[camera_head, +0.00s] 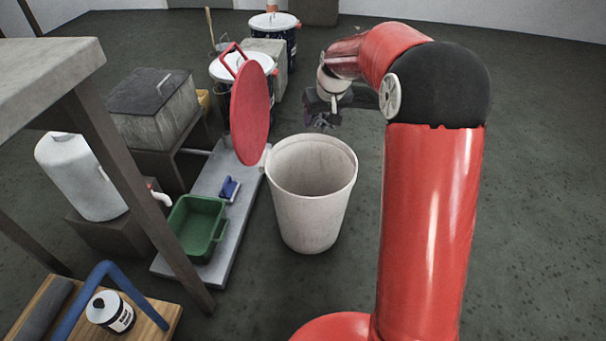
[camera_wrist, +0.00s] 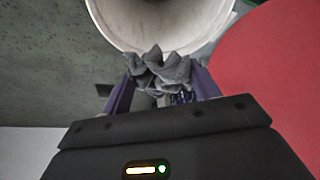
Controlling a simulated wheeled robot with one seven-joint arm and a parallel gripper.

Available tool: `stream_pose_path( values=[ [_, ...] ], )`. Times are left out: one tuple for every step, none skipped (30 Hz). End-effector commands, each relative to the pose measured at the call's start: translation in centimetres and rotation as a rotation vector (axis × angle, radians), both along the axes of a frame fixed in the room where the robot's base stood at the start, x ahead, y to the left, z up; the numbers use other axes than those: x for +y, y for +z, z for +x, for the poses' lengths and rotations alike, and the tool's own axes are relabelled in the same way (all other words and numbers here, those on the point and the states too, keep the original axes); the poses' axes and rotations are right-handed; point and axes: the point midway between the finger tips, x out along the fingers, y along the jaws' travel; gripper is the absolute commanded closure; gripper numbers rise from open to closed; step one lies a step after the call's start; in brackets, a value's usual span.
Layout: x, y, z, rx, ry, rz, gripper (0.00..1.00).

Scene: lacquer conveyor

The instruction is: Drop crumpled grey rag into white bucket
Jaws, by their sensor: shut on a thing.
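The crumpled grey rag (camera_wrist: 158,70) is pinched between the purple fingers of my gripper (camera_wrist: 163,84) in the wrist view. In the head view, my gripper (camera_head: 323,112) is up past the far right rim of the white bucket, with the rag mostly hidden or too small to make out. The white bucket (camera_head: 310,215) stands upright on the floor, open at the top; the inside I can see looks empty. In the wrist view, the bucket's mouth (camera_wrist: 165,22) lies just beyond the rag, and the rag overlaps its near rim.
A red round lid (camera_head: 250,112) stands on edge left of the bucket; it also fills the wrist view's right side (camera_wrist: 270,75). A grey platform (camera_head: 212,185) holds a green tray (camera_head: 197,222) and a blue brush (camera_head: 229,189).

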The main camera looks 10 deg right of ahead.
Motion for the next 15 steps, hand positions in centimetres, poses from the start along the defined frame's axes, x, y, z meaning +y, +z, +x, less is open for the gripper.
stream_pose_path(
  values=[
    [0.0,-0.4,0.0,0.001,0.000,0.000,0.61],
    [0.0,-0.5,0.0,0.000,-0.001,0.000,0.61],
    [0.0,-0.8,0.0,0.000,-0.001,0.000,0.61],
    [0.0,-1.0,0.0,0.000,-0.001,0.000,0.61],
    [0.0,-1.2,0.0,0.000,-0.001,0.000,0.61],
    [0.0,-1.6,0.0,0.001,-0.001,0.000,0.61],
    [0.0,-1.9,0.0,0.001,-0.001,0.000,0.61],
    [0.0,-2.2,0.0,0.000,-0.001,0.000,0.61],
    [0.0,-2.7,0.0,0.000,-0.001,0.000,0.61],
    [0.0,-3.1,0.0,0.000,-0.001,0.000,0.61],
    [0.0,-3.4,0.0,0.000,-0.001,0.000,0.61],
    [0.0,-3.9,0.0,0.000,-0.001,0.000,0.61],
    [0.0,-4.3,0.0,0.000,-0.001,0.000,0.61],
    [0.0,-4.7,0.0,0.000,-0.001,0.000,0.61],
    [0.0,-5.1,0.0,0.000,-0.001,0.000,0.61]
  ],
)
